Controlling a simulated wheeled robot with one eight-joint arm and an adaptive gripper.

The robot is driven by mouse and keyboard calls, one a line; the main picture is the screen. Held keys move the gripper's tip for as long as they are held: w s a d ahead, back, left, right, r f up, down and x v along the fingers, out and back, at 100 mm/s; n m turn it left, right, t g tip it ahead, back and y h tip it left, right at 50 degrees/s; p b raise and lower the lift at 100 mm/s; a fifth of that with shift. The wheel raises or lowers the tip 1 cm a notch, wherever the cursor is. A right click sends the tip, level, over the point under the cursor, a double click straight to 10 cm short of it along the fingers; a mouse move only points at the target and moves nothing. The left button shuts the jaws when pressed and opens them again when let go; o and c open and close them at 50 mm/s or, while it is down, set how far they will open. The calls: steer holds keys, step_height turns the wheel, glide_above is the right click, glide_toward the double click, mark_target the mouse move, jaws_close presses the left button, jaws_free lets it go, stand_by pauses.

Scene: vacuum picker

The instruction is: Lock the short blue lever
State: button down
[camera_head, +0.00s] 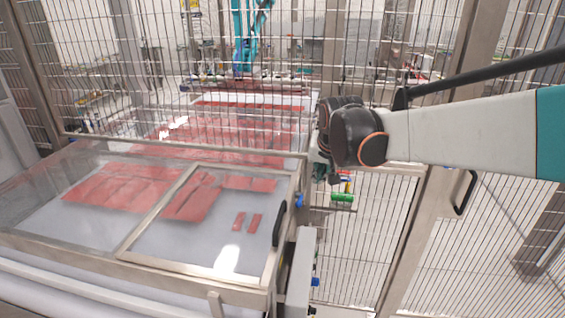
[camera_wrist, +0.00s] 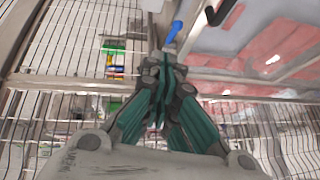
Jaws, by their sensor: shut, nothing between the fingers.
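A short blue lever (camera_head: 299,201) sits on the metal frame at the right edge of the clear-covered table. In the wrist view a blue lever (camera_wrist: 174,31) shows just beyond my fingertips, standing out from the metal fixture. My gripper (camera_wrist: 171,58) is shut and empty, with its tips close to this lever. I cannot tell whether they touch it. In the head view my gripper (camera_head: 326,172) hangs under my wrist, small and partly hidden, above and to the right of the lever.
A black handle (camera_head: 279,224) stands on the cover's right edge beside the lever. Another blue part (camera_head: 316,281) is lower on the grey box (camera_head: 299,270). Wire fencing (camera_head: 345,262) closes in the right side. Red pieces (camera_head: 190,200) lie under the clear cover.

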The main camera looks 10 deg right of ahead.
steer(key=w+f+p, duration=0.1)
steer(key=w, duration=0.5)
steer(key=m+b, duration=0.1)
glide_above(302, 198)
steer(key=d, duration=0.1)
step_height(302, 198, down, 9)
steer(key=f, duration=0.1)
steer(key=s+f, duration=0.1)
steer(key=a+f, duration=0.1)
steer(key=f, duration=0.1)
steer(key=shift+s+b, duration=0.2)
steer(key=shift+b, duration=0.15)
steer(key=s+f+t+b, duration=0.1)
steer(key=t+b, duration=0.1)
steer(key=b, duration=0.1)
steer(key=shift+s+a+f+h, duration=0.25)
steer(key=shift+s+f+h, duration=0.05)
steer(key=shift+s+f, duration=0.1)
steer(key=shift+r, duration=0.15)
